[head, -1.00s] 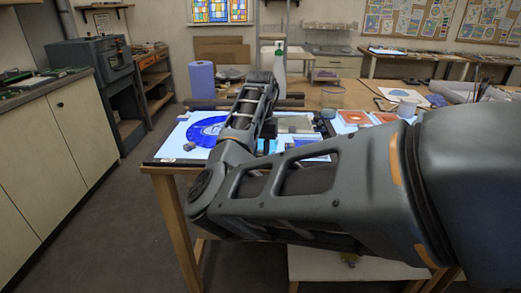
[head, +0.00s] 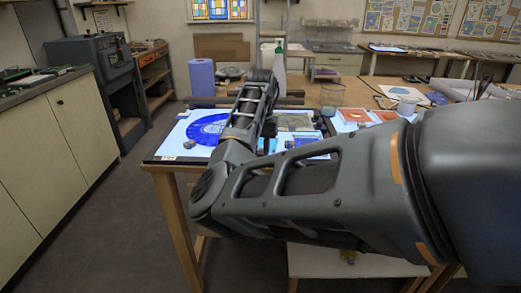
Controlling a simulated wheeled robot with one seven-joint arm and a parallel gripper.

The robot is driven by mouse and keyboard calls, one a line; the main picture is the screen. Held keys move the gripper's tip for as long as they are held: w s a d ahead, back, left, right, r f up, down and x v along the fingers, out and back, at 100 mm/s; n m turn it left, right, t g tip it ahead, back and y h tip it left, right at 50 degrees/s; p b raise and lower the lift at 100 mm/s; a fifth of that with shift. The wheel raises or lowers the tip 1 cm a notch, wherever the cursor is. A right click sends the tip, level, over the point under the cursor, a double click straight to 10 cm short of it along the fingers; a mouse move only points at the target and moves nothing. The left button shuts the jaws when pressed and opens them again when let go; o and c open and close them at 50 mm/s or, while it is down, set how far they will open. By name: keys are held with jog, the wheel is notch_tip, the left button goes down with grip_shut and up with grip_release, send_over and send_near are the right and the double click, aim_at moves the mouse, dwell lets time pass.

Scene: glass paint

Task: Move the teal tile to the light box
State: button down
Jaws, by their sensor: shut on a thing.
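The light box (head: 168,152) is a bright white panel with a dark edge, lying flat on the near end of the wooden table. A blue round pattern (head: 205,130) lies on its left half. My forearm crosses over the box and covers much of it. My gripper (head: 269,130) shows only as a dark part just right of the forearm, low over the box, its fingertips mostly hidden. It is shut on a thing. A small blue-teal patch shows beneath it, which I take for the teal tile (head: 268,146); its outline is not clear.
Orange and pale pieces (head: 356,116) lie right of the light box. Floor between is clear.

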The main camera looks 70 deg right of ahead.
jog(key=shift+f, duration=0.2)
jog(key=c, duration=0.8)
grip_release()
notch_tip(320, 180, up, 8)
jog(key=shift+f+b, duration=0.1)
jog(key=shift+b, duration=0.25)
